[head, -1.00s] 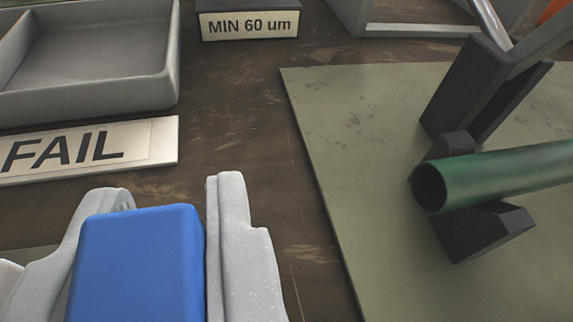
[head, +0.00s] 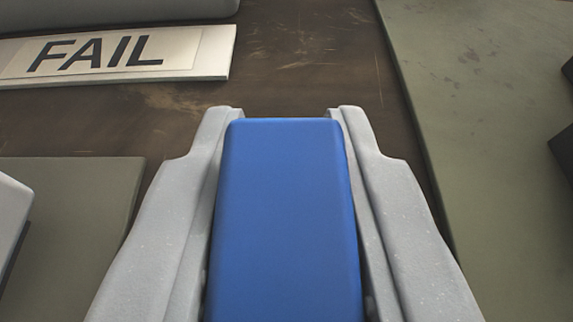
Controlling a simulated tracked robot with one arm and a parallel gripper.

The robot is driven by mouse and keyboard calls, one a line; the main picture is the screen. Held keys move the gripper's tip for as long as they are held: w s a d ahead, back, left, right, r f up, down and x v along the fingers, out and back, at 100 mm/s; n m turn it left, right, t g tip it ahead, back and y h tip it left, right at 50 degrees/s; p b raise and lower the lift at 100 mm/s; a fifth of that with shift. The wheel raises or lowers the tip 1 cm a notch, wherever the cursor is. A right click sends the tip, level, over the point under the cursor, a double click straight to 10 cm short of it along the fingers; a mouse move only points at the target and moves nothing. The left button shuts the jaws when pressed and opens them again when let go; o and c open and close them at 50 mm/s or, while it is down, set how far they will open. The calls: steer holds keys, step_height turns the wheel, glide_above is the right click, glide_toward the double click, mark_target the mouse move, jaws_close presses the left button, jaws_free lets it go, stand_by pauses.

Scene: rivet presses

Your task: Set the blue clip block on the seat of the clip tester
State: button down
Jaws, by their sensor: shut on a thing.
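The blue clip block (head: 285,220) is a plain blue block with rounded edges, in the lower middle of the head view. My gripper (head: 285,112) is shut on it, with one pale grey finger along each side. The block's lower end runs out of the picture. It appears held above the dark table, though its underside is hidden. I cannot make out the clip tester or its seat for certain in this view.
A white FAIL sign (head: 120,53) lies at the upper left, below the edge of a grey tray (head: 130,8). A green-grey plate (head: 490,120) fills the right, with dark parts at its right edge. Another green-grey plate (head: 90,190) is at left, with a pale object (head: 10,215) over it.

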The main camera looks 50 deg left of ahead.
steer(key=c, duration=1.3)
jaws_free()
steer(key=shift+f, duration=0.1)
steer(key=shift+o, duration=0.2)
steer(key=shift+b, duration=0.35)
steer(key=shift+d, duration=0.1)
steer(key=p+v, duration=0.2)
steer(key=v, duration=1.1)
steer(key=shift+s, duration=0.45)
steer(key=shift+d, duration=0.1)
